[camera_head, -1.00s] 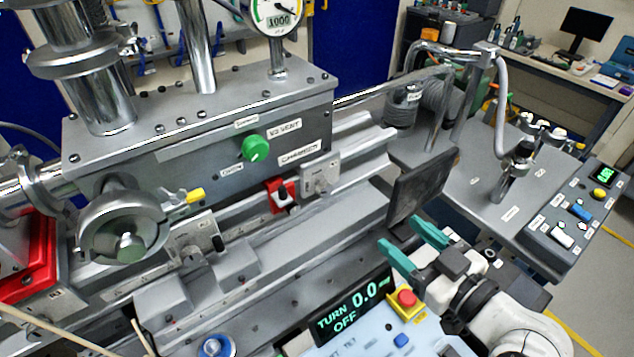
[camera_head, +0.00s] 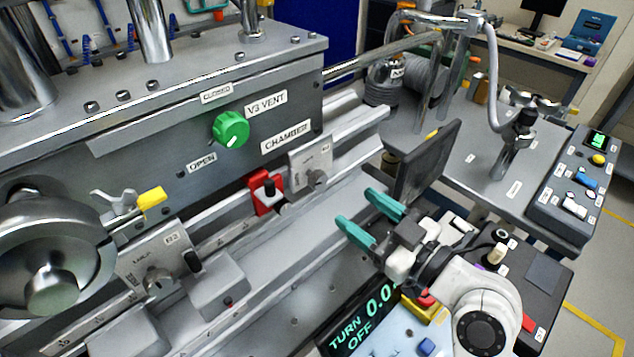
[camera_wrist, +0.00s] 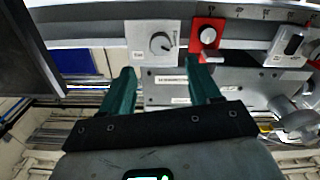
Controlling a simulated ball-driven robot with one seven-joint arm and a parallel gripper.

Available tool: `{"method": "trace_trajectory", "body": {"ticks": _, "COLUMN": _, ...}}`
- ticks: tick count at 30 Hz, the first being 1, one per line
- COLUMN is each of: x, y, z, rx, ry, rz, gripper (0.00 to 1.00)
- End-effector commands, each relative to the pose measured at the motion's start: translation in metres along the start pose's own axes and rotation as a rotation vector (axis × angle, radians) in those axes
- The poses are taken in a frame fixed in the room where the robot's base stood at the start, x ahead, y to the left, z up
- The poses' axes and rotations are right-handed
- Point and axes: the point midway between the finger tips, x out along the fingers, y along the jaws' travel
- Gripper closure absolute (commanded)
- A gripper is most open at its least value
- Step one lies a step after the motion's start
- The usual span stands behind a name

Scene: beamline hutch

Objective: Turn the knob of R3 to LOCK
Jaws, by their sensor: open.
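The small lettering is too blurred to read the knob's setting surely. In the wrist view the open fingers (camera_wrist: 160,82) point towards another plate with a grey knob (camera_wrist: 160,43).
A green vent knob (camera_head: 230,128) is above the rail. A dark panel (camera_head: 428,165) stands behind my gripper. A large round flange (camera_head: 50,255) is left of R3.

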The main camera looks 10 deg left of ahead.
Motion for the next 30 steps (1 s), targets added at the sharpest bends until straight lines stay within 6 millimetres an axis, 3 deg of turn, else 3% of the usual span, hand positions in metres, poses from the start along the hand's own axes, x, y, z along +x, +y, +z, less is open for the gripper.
{"method": "trace_trajectory", "body": {"ticks": 15, "x": 0.085, "y": -0.001, "z": -0.003, "rx": 0.000, "ry": 0.000, "rz": -0.003, "gripper": 0.38}}
{"method": "trace_trajectory", "body": {"ticks": 21, "x": 0.099, "y": -0.001, "z": -0.002, "rx": 0.000, "ry": 0.000, "rz": -0.002, "gripper": 0.38}}
{"method": "trace_trajectory", "body": {"ticks": 30, "x": 0.101, "y": -0.001, "z": -0.001, "rx": 0.000, "ry": 0.000, "rz": 0.000, "gripper": 0.38}}
